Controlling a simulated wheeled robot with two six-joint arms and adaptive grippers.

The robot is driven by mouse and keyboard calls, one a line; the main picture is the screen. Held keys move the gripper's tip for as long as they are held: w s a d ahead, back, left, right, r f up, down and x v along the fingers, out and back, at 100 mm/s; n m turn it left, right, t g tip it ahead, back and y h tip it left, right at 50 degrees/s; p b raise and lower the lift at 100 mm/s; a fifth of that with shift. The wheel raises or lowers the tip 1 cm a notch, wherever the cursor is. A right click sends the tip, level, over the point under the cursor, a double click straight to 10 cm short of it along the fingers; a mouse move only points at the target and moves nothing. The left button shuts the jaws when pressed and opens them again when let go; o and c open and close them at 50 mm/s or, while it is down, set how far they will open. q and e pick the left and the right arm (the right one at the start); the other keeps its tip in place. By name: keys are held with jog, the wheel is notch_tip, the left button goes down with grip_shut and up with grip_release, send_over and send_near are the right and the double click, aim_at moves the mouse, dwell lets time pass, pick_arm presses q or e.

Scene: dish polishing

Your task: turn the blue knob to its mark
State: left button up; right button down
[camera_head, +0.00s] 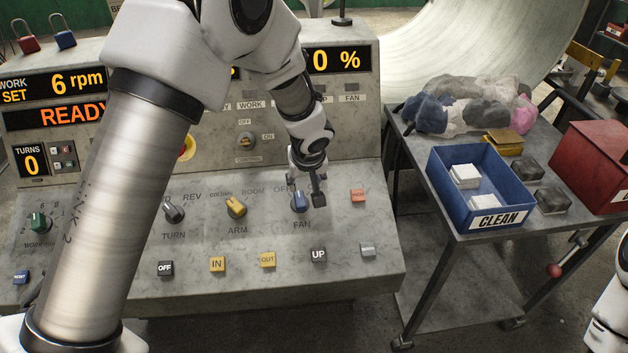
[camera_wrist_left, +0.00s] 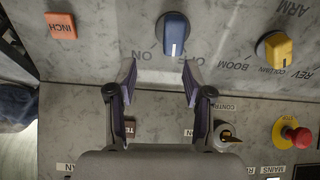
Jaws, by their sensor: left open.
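The blue knob (camera_head: 299,202) is the FAN knob on the sloped grey panel. In the left wrist view the blue knob (camera_wrist_left: 174,33) has a white line that points toward the gripper side, close to the OFF lettering; ON is printed to the left of it. My left gripper (camera_head: 307,190) is at the knob in the head view and partly covers the lettering around it. In the wrist view my left gripper (camera_wrist_left: 158,82) is open and empty, and its fingertips are short of the knob. I cannot tell its height above the panel. My right gripper is out of view.
A yellow ARM knob (camera_head: 236,208) and a grey TURN knob (camera_head: 173,209) stand left of the blue knob. An orange INCH button (camera_head: 358,195) is to its right. A cart (camera_head: 455,228) with a blue bin (camera_head: 449,198) stands right.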

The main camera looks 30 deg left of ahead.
aim_at(300, 199)
pick_arm(q)
jog(key=s+f, duration=0.1)
jog(key=s+a+f, duration=0.1)
jog(key=shift+s+a+f, duration=0.1)
jog(key=shift+s+f, duration=0.2)
jog(key=w+f, duration=0.2)
jog(key=f, duration=0.1)
jog(key=shift+w+a+f, duration=0.1)
jog(key=shift+w+a, duration=0.05)
jog(key=shift+w, duration=0.15)
jog(key=shift+s+r, duration=0.2)
jog(key=shift+s, duration=0.05)
jog(key=shift+s+r, duration=0.15)
jog(key=shift+s, duration=0.05)
jog(key=c, duration=0.6)
grip_shut()
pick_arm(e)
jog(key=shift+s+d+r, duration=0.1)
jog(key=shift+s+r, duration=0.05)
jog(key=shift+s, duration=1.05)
